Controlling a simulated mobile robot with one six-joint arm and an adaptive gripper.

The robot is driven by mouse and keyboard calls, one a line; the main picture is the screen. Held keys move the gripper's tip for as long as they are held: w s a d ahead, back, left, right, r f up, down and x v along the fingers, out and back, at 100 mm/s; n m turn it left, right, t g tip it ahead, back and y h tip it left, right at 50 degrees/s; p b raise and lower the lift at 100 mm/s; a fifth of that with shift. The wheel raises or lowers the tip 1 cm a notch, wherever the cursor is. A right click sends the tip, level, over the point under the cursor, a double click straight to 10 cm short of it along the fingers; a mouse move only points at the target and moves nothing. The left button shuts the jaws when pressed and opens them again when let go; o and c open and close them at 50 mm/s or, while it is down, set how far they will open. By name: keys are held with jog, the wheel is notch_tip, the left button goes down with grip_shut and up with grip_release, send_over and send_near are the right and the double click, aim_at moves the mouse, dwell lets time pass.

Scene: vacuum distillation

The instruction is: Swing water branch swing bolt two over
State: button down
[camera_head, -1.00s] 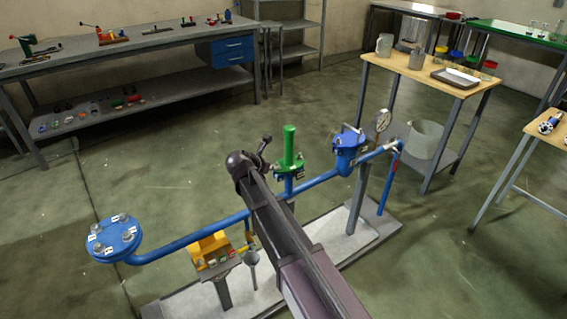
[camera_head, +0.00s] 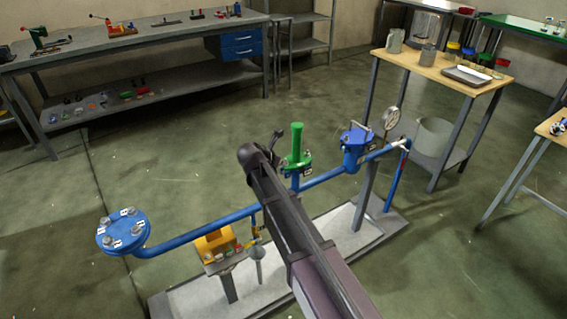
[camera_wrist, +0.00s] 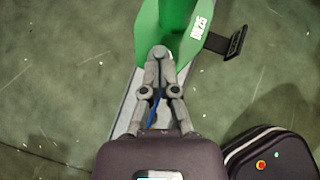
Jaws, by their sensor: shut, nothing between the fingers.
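The blue pipe rig stands on a floor plate. Its green upright fitting (camera_head: 295,146) has a flange and stands in the middle of the pipe. In the wrist view, a green part (camera_wrist: 178,28) with a white label (camera_wrist: 200,27) fills the top middle. My gripper (camera_wrist: 160,54) is shut and empty, its fingertips over the edge of that green part; I cannot tell whether they touch. In the head view my arm covers the pipe left of the green fitting and hides my fingertips. I cannot make out swing bolt two for sure.
A blue bolted flange (camera_head: 123,231) ends the pipe at left. A blue capped vessel (camera_head: 354,148) and a gauge (camera_head: 391,118) stand right of the green fitting. A yellow block (camera_head: 215,243) sits below the pipe. Workbenches stand behind; the floor between is clear.

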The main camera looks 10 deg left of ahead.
jog(key=shift+s, duration=0.1)
jog(key=shift+s+a, duration=0.4)
jog(key=shift+s, duration=0.4)
jog(key=p+v, duration=0.7)
jog(key=v, duration=0.4)
jog(key=shift+s, duration=0.35)
